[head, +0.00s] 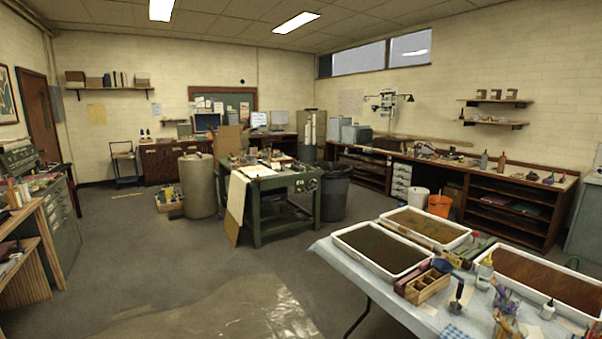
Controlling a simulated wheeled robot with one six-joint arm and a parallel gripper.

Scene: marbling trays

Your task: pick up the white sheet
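A white sheet (237,195) hangs over the left front corner of the green worktable (283,211) in the middle of the room. A board's tan lower edge shows below and behind it. A second, smaller white sheet (256,171) lies flat on the tabletop. I cannot tell which one the task means. My gripper is not in view.
A cloth-covered table (352,292) with marbling trays (381,249) and tools stands at the front right. A grey drum (197,186) and a black bin (335,192) flank the worktable. The floor at left centre is clear.

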